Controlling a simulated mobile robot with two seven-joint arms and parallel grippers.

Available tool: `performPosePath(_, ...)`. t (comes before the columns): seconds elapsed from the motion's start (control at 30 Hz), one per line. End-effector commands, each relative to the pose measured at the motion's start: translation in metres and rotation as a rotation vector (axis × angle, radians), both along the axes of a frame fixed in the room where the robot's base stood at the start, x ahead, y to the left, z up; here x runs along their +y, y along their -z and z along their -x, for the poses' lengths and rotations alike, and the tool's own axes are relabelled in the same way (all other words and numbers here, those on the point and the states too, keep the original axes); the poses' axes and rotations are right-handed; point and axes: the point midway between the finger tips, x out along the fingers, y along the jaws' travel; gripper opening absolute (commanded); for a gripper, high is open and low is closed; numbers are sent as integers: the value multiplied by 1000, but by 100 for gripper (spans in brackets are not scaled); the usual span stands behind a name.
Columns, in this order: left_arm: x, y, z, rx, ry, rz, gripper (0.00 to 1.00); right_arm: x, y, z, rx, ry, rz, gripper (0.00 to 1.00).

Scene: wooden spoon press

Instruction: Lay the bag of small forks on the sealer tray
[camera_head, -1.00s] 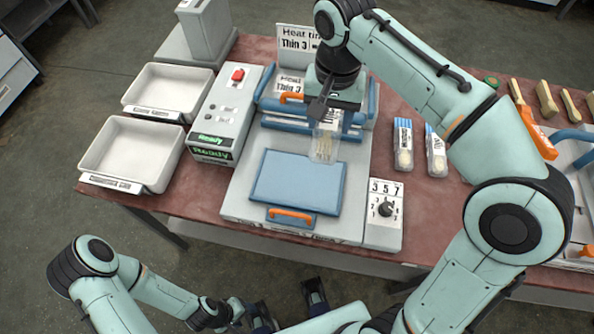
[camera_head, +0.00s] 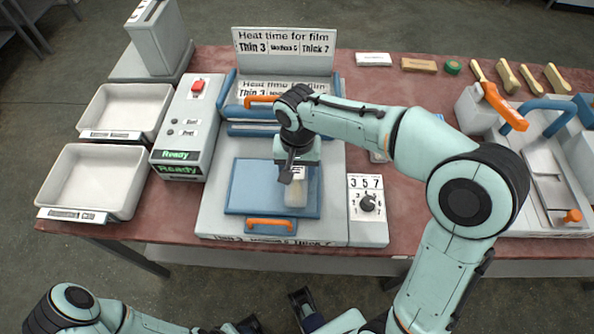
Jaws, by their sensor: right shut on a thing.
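The sealer tray (camera_head: 250,185) is a flat blue pad with an orange-handled front edge on the grey sealer. My right gripper (camera_head: 292,170) is over the right part of the tray, pointing down. It is shut on a clear bag (camera_head: 297,192), which hangs at or just above the tray's right side. I cannot tell whether the bag touches the tray, and the forks inside are not clear. My left arm is at the bottom left, and the fingers of my left gripper do not show clearly.
A heat-time sign (camera_head: 285,42) stands behind the sealer. A dial box (camera_head: 368,210) is right of it, and a control box (camera_head: 187,128) reading Ready is left of it. Two white bins (camera_head: 92,180) stand at the far left. A press with an orange handle (camera_head: 505,108) is at right.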

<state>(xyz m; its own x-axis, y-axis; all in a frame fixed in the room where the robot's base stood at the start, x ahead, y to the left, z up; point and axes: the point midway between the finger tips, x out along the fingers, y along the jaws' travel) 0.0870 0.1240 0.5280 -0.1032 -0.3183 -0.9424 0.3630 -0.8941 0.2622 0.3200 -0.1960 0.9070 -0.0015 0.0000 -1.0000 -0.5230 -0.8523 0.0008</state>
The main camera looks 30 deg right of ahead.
Motion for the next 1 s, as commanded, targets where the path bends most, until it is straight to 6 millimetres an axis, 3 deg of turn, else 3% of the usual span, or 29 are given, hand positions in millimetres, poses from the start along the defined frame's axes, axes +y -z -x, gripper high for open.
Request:
performPosePath(0.1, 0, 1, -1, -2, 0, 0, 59, 0, 9, 0, 1, 0, 1, 27)
performPosePath(0.47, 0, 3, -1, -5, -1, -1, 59, 0, 12, 0, -1, 0, 0, 27)
performPosePath(0.5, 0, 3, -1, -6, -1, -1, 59, 0, 12, 0, -1, 0, 0, 66)
performPosePath(0.57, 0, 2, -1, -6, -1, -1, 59, 0, 11, 0, -1, 0, 0, 82)
performPosePath(0.87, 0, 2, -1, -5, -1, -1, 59, 0, 10, 0, -1, 0, 0, 82)
performPosePath(1.0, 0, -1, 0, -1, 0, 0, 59, 0, -3, -1, -6, 0, -1, 82)
